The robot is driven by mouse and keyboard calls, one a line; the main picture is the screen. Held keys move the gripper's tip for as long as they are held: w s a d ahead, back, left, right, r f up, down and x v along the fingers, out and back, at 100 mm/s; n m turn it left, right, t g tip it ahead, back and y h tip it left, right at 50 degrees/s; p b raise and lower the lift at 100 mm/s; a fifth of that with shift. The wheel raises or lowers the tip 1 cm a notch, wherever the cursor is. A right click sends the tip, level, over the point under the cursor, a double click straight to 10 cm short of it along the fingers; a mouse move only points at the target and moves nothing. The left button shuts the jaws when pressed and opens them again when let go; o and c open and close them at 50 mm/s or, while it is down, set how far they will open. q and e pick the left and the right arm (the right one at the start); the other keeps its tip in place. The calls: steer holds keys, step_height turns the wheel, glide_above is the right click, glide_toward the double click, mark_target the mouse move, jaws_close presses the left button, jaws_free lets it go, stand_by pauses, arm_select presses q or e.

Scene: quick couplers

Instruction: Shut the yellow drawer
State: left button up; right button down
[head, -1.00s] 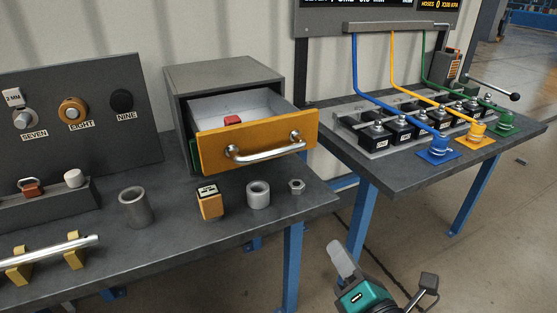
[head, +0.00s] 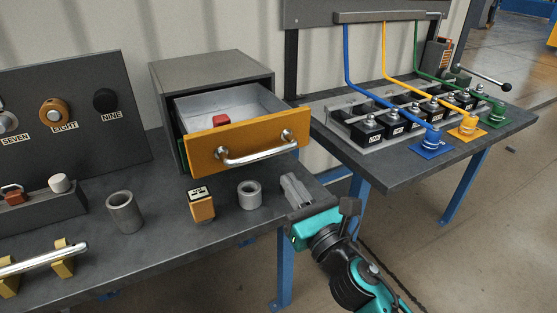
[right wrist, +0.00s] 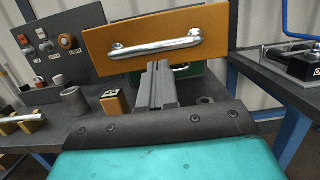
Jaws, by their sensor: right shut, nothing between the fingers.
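The yellow drawer (head: 206,155) stands pulled out of the grey cabinet (head: 210,72), with a silver bar handle (head: 256,154) on its front and a small red block (head: 221,120) inside. In the right wrist view the drawer front (right wrist: 205,28) and its handle (right wrist: 155,46) are straight ahead. My right gripper (head: 292,184) is shut and empty, just in front of and below the drawer front's right part, apart from it in the head view. Its closed fingers (right wrist: 157,76) point at the drawer, and I cannot tell how close the tips are. My left gripper is not in view.
A yellow block (head: 202,206), a grey ring (head: 249,194) and a grey cup (head: 125,212) stand on the bench before the drawer. A panel with knobs (head: 70,115) stands left. A second bench (head: 400,180) with coloured hose couplers is right, past a gap.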

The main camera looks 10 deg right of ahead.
mark_target(271, 156)
steer(key=x, duration=0.4)
steer(key=shift+w, duration=0.1)
steer(key=shift+w+a+r+p, duration=0.1)
steer(key=shift+w+a+p, duration=0.15)
steer(key=shift+w, duration=0.4)
steer(key=shift+w, duration=0.1)
